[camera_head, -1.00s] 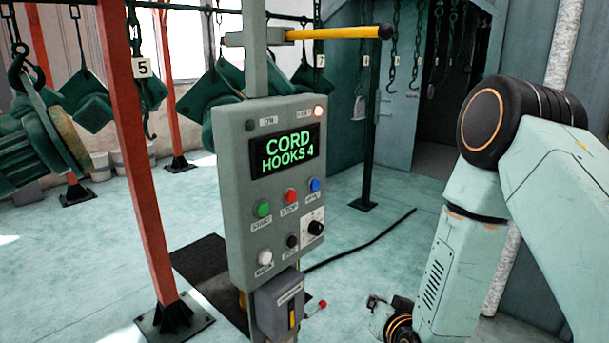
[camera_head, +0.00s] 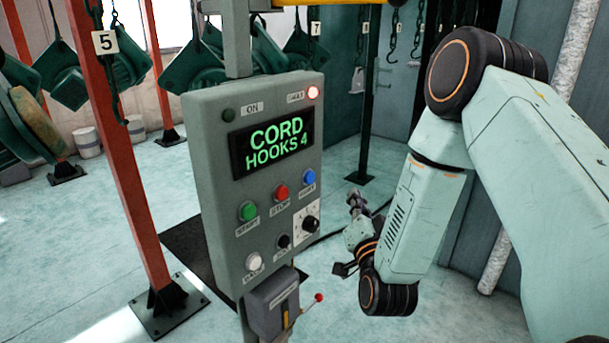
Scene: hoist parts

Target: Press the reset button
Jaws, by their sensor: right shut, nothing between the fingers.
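The grey control panel (camera_head: 262,185) stands upright in the middle of the view, its screen reading "CORD HOOKS 4". A blue button (camera_head: 309,177) sits at the right end of its upper button row, beside a red one (camera_head: 281,192) and a green one (camera_head: 247,211). The label under the blue button is too blurred to read surely. My right gripper (camera_head: 355,200) is right of the panel and apart from it, small and partly dark against the floor. It is shut and empty. My left gripper is out of view.
A white button (camera_head: 254,261), a black button (camera_head: 284,241) and a rotary knob (camera_head: 310,223) are lower on the panel. A box with a red-tipped lever (camera_head: 318,298) hangs below. A red post (camera_head: 125,170) stands left.

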